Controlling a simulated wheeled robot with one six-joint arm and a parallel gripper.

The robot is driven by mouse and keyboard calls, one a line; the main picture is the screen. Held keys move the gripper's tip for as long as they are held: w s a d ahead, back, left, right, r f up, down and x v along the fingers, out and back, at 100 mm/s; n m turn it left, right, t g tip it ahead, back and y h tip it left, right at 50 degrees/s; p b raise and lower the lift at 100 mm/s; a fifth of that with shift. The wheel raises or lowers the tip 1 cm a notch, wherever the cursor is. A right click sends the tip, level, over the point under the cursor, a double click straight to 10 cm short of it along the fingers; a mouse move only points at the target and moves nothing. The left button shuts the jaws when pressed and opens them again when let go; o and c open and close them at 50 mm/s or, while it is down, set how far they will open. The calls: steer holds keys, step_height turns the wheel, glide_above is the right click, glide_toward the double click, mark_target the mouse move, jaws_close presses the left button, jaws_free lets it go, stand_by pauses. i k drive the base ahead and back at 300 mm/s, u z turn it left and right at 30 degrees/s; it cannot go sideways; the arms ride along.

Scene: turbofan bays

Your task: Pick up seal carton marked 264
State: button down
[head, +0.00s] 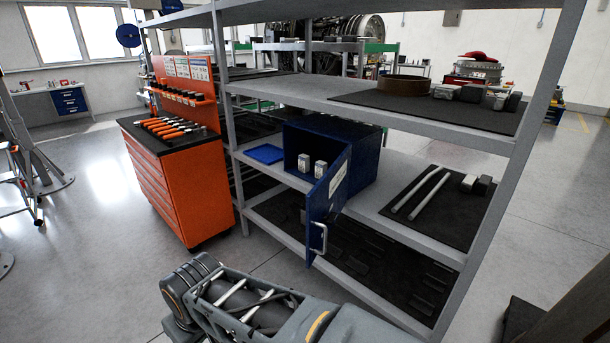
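Two small pale cartons stand side by side in the open blue cabinet on the middle shelf, a left carton (304,163) and a right carton (320,169). Their markings are too small to read, so I cannot tell which one, if either, is marked 264. The blue cabinet (362,160) has its door (328,190) swung open toward me, with a white label and a metal handle (319,238). Part of my arm shows at the bottom, below and in front of the shelf. My gripper is not in view.
A blue tray (265,154) lies left of the cabinet. Two pale rods (418,193) and small dark parts lie on a black mat to the right. The grey rack's posts (510,185) and upper shelf (350,97) frame the cabinet. An orange tool cart (170,185) stands at left.

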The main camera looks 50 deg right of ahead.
mark_target(303, 159)
steer(key=i, duration=0.9)
steer(key=z, duration=2.25)
